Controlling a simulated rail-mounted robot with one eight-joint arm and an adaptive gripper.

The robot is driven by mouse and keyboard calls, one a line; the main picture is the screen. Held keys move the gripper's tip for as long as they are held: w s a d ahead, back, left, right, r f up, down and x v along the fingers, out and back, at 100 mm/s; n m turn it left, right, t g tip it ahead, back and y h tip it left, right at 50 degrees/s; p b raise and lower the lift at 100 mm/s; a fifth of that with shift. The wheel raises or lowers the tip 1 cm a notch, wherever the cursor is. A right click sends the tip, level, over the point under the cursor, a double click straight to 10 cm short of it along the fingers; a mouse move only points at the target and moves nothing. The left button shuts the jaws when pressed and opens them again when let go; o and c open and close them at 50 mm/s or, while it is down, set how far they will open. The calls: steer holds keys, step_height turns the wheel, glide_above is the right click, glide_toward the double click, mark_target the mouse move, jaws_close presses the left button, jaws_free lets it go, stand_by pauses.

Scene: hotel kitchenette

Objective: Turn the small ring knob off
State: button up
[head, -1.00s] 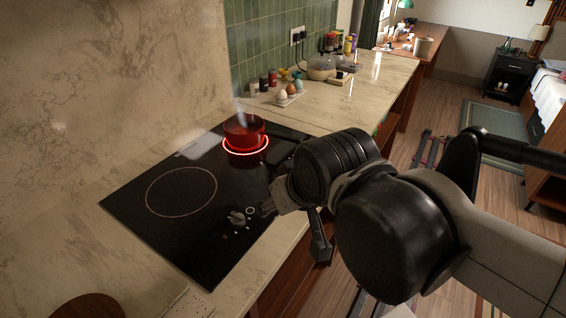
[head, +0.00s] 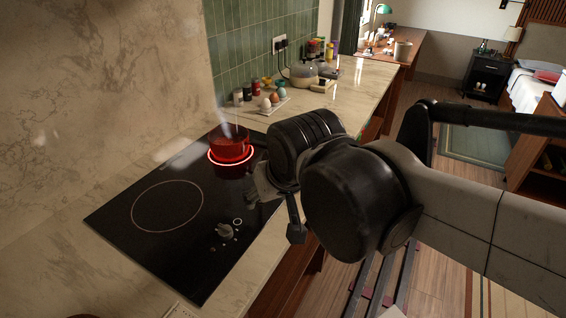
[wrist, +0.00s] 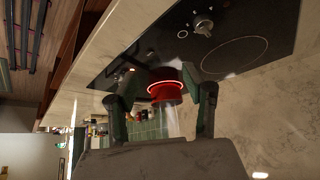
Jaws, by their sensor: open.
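The black cooktop (head: 150,245) has a small ring (head: 248,157) glowing red under a red pot (head: 229,140). A grey knob (head: 224,230) stands near the front edge, and it also shows in the wrist view (wrist: 203,25). A second, dark knob (wrist: 123,74) with an orange light beside it shows in the wrist view near my left fingertip; my gripper hides it in the head view. My gripper (wrist: 163,80) is open and empty, its fingers pointing at the cooktop. I cannot tell whether a finger touches the second knob.
The large ring (head: 133,207) is dark. Eggs in a holder (head: 266,106), jars and a kettle-like pot (head: 304,74) stand at the back of the marble counter (head: 350,90). A tiled wall (head: 250,45) borders the counter.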

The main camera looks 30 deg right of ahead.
steer(key=w+d+r+m+g+h+p, duration=0.1)
steer(key=w+d+m+g+h+p, duration=0.25)
steer(key=w+d+m, duration=0.75)
steer(key=w+d+f+n, duration=0.1)
steer(key=w+f, duration=0.2)
steer(key=f, duration=0.1)
steer(key=w+d+f+n, duration=0.1)
steer(key=w+f, duration=0.1)
steer(key=f, duration=0.2)
steer(key=w+d+f+n+y, duration=0.1)
steer(key=w+d+f, duration=0.1)
steer(key=w+f, duration=0.1)
steer(key=shift+w+d+f, duration=0.1)
steer(key=shift+w+f, duration=0.25)
steer(key=shift+f, duration=0.3)
steer(key=c, duration=1.1)
